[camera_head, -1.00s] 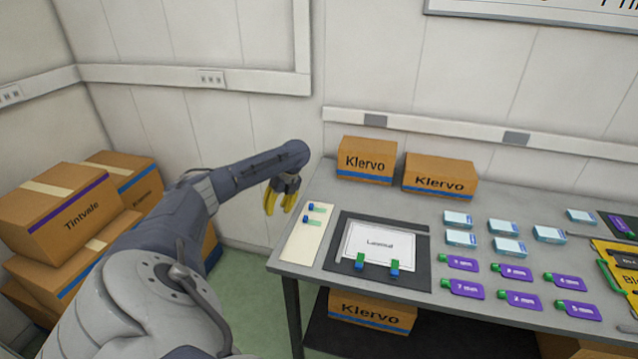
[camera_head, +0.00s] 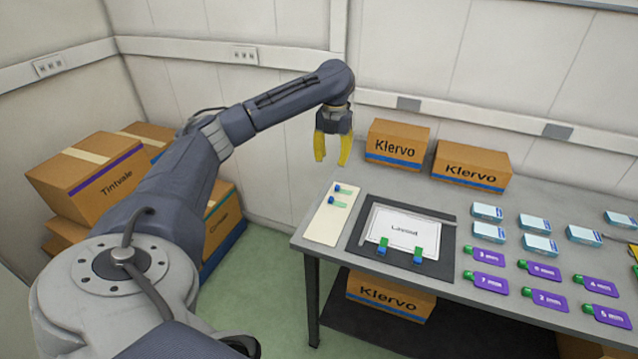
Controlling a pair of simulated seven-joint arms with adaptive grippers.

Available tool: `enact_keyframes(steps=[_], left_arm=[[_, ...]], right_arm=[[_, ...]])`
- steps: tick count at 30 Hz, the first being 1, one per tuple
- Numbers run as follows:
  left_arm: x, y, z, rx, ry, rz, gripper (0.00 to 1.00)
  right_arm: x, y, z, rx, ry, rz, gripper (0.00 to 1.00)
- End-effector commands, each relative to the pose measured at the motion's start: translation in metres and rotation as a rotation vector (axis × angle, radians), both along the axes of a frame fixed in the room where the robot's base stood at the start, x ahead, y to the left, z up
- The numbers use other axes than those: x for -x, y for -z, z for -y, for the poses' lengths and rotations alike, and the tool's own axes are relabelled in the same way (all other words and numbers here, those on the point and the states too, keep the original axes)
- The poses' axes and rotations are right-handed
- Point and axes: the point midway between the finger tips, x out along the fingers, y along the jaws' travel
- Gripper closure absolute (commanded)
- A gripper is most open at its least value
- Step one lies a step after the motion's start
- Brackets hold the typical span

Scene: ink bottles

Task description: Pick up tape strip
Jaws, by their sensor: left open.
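Two small tape strips, each with a blue end and a green tail, lie on a cream strip board (camera_head: 322,229) at the table's left end. One is the upper tape strip (camera_head: 346,191), the other the lower tape strip (camera_head: 341,205). Two more blue-and-green tape pieces (camera_head: 383,247) (camera_head: 418,256) sit on the lower edge of the white "Layout" sheet (camera_head: 404,230) on a dark mat. My left gripper (camera_head: 332,160) is open and empty, its yellow fingers pointing down above the board's far end, apart from the strips. My right gripper is not in view.
Two Klervo boxes (camera_head: 398,145) (camera_head: 471,167) stand at the table's back. Several pale blue boxes (camera_head: 487,212) and purple tags (camera_head: 486,283) fill the right side. Stacked cartons (camera_head: 90,178) stand on the floor at left. A wall rail runs behind the table.

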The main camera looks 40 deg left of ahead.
Motion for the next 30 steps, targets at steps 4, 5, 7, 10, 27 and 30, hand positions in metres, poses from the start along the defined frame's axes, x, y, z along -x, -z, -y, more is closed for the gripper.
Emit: enact_keyframes(steps=[4,5,7,10,27,30], left_arm=[[-0.002,-0.006,0.012,0.011,0.048,0.007,0.60],[-0.002,-0.004,0.012,0.013,0.052,0.006,0.60],[-0.002,0.003,0.013,0.012,0.054,0.006,0.60],[-0.002,0.018,0.013,0.013,0.053,0.005,0.60],[-0.002,0.103,0.012,0.013,0.051,0.008,0.60],[-0.003,0.109,0.012,0.013,0.050,0.009,0.60]], right_arm=[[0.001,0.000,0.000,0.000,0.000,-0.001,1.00],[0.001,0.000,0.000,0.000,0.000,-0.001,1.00],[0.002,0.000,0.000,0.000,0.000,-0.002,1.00],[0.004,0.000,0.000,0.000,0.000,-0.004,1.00],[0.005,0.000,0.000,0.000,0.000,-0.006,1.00],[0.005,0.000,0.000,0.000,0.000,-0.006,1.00]])
